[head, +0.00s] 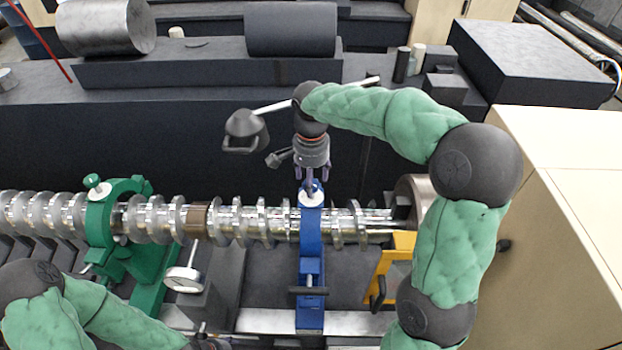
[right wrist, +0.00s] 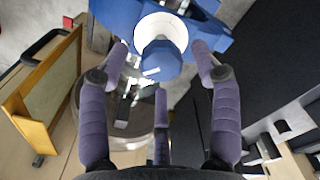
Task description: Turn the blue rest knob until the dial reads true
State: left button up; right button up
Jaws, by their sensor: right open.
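The blue rest (head: 311,240) straddles the shiny crankshaft (head: 270,222) near its right end. The blue knob (right wrist: 160,62) is on top of the rest, above a white collar (right wrist: 162,32). My right gripper (head: 312,180) points down over the knob. In the right wrist view its purple fingers are open around the knob, with gaps visible at the sides. The dial gauge (head: 184,279) stands left of the blue rest, below the shaft. Its face is tilted and too small to read. My left arm is at the lower left, its fingers out of frame.
A green rest (head: 102,222) holds the shaft further left. A yellow bracket (head: 392,265) stands right of the blue rest. Dark benches with metal cylinders (head: 106,26) lie behind. A beige cabinet (head: 560,200) fills the right side.

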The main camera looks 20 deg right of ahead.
jog(key=shift+f, duration=0.3)
jog(key=shift+w+f, duration=0.15)
jog(key=shift+f, duration=0.05)
jog(key=c, duration=1.1)
jog(key=shift+c, duration=0.2)
jog(key=shift+n, duration=0.6)
jog(key=n, duration=1)
jog(key=shift+s+f+n, duration=0.1)
jog(key=shift+s+n, duration=0.1)
jog(key=shift+n, duration=0.1)
